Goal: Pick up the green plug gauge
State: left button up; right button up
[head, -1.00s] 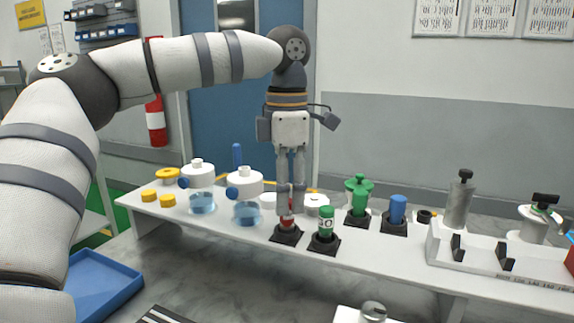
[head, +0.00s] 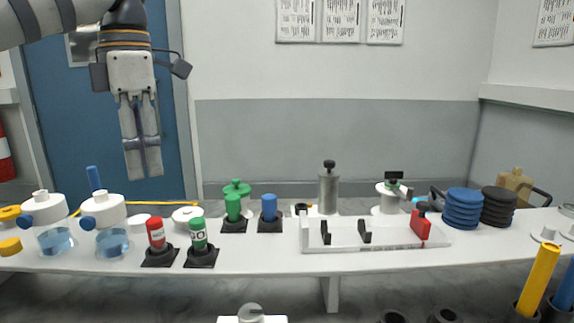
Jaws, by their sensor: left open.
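A green plug gauge (head: 199,233) with a white label stands upright in a square black holder (head: 201,258) on the white shelf. A red gauge (head: 156,232) stands upright in a similar black holder just to its left. My left gripper (head: 144,173) hangs fingers down, up and to the left of the green gauge, against the blue door. It is open, with a narrow gap between its fingers, and holds nothing. It is clear of both gauges. My right gripper is not in view.
Another green cylinder (head: 232,207) and a blue one (head: 269,207) stand in black holders behind right. Flasks with blue liquid (head: 112,240) stand to the left. A white rack (head: 380,235) holds a red block (head: 420,225). Stacked blue discs (head: 462,208) are further right.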

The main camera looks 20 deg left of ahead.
aim_at(199, 239)
jog(key=k, duration=1.95)
